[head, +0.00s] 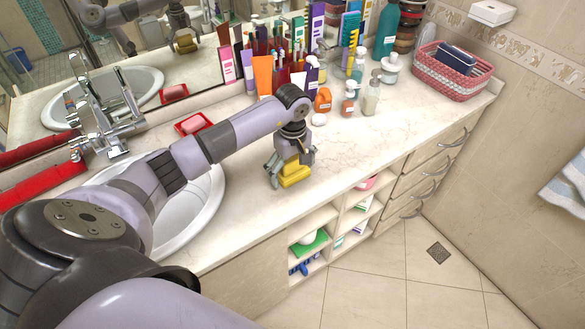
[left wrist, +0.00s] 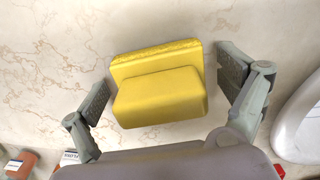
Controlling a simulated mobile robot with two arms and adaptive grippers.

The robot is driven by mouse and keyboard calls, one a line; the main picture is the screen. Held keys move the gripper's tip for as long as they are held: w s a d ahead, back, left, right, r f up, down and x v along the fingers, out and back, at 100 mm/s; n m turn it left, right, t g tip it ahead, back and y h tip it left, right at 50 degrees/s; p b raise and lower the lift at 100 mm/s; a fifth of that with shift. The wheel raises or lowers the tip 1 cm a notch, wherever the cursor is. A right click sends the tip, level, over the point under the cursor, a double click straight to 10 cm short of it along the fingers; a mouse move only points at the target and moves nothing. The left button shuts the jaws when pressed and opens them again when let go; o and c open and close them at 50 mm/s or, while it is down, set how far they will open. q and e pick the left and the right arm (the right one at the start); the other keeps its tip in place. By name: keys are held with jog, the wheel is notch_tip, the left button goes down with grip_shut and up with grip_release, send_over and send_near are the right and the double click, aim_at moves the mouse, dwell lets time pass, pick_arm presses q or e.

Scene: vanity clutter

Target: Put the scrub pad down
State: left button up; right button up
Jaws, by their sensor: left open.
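The scrub pad (head: 294,173) is a yellow block with a rougher yellow layer along one side. It is on or just above the marble counter, right of the sink; I cannot tell if it touches the surface. My left gripper (head: 290,168) is directly over it with its fingers on either side. In the left wrist view the scrub pad (left wrist: 160,88) sits between the open fingers of my left gripper (left wrist: 165,95), with a gap on both sides. My right gripper is not in view.
The white sink (head: 210,200) is left of the pad. Several bottles, including an orange one (head: 323,100), stand behind it along the mirror. A pink woven basket (head: 450,72) is at the far right. The counter (head: 370,140) right of the pad is clear. Open shelves (head: 310,225) are below.

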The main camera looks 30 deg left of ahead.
aim_at(292, 159)
pick_arm(q)
jog(key=shift+r, duration=0.4)
notch_tip(292, 159, up, 11)
jog(key=b, duration=0.4)
jog(key=shift+f, duration=0.15)
jog(key=shift+r, duration=0.4)
